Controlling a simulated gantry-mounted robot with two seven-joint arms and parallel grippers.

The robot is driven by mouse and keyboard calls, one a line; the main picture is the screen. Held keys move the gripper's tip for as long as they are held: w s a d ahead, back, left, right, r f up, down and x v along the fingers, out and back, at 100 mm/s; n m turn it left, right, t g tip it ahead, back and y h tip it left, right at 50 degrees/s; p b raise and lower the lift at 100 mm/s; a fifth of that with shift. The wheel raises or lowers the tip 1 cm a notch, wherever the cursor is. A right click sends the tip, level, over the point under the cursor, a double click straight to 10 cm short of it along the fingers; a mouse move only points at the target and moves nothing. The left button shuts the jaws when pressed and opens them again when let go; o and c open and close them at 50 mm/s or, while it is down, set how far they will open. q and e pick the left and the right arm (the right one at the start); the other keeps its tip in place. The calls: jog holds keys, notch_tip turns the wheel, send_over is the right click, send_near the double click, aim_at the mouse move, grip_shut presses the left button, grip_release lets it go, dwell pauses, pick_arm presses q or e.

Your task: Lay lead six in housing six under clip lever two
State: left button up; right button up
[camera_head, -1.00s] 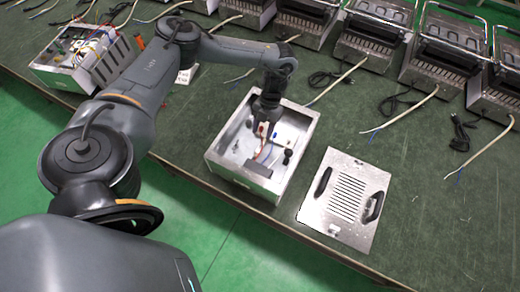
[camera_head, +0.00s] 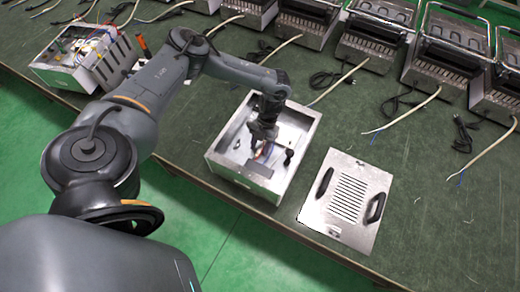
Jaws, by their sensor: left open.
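An open metal box (camera_head: 232,177) stands near the front edge of the green table, with wiring and small parts inside. My left gripper (camera_head: 262,143) reaches down into this box from above and is open. Below its fingers I see short coloured wires (camera_head: 263,153), one reddish and one pale. Lead six, housing six and clip lever two are too small to tell apart, and the gripper hides part of the box's inside. My right gripper is not in view.
A slotted metal cover with two black handles (camera_head: 346,199) lies right of the box. Another open box with wiring (camera_head: 84,60) stands at the upper left. Several metal units with cables (camera_head: 370,42) line the back. The table (camera_head: 440,220) at right is mostly bare.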

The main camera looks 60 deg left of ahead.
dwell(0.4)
pick_arm(q)
grip_shut()
dwell(0.4)
